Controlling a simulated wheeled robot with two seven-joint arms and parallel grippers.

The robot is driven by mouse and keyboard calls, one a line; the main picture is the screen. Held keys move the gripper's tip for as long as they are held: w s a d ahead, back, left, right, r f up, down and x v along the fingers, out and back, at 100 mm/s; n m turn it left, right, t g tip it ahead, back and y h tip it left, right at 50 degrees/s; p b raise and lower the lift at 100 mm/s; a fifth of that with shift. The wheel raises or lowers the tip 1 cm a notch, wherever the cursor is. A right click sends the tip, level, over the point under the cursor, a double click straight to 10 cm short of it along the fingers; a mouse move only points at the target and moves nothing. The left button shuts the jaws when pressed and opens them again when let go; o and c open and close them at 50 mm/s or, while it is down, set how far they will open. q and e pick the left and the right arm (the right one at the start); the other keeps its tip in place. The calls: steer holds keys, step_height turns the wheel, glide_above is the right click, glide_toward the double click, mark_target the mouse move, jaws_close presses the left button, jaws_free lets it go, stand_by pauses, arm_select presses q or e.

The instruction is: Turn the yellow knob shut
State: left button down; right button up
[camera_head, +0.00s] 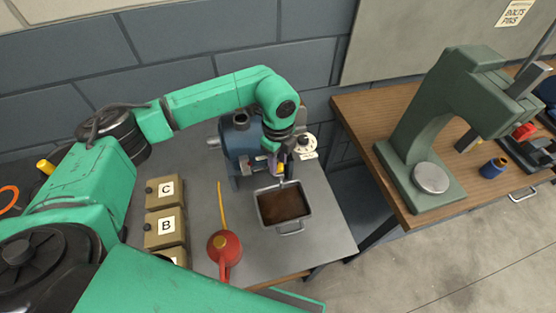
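My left gripper (279,164) points down at the front of a blue-grey cylindrical casing (236,143) on the grey bench. Its fingers are small and dark here, and I cannot tell whether they are open or shut or touch anything. A grey tray (291,226) with dark brown contents stands just below and in front of the gripper. A round white dial (305,141) shows right of the wrist. My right gripper is not in view.
A red oil can (224,248) with a long yellow spout stands left of the tray. Boxes marked C (152,192) and B (151,228) stand farther left. A green press (425,140) stands on the wooden bench (350,113) at right. Floor separates the benches.

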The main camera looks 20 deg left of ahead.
arm_select(q)
steer(key=shift+f+m+b, duration=0.15)
steer(key=shift+m+b, duration=0.55)
steer(key=shift+b, duration=0.2)
steer(key=m+b, duration=0.6)
steer(key=shift+m+b, duration=0.4)
steer(key=m+b, duration=0.3)
steer(key=m, duration=0.1)
steer(key=shift+m, duration=0.3)
steer(key=m+b, duration=0.2)
steer(key=shift+m, duration=0.4)
steer(key=shift+r+m+b, duration=0.25)
steer(key=shift+m+b, duration=0.05)
steer(key=shift+m, duration=0.4)
steer(key=c, duration=0.8)
jaws_free()
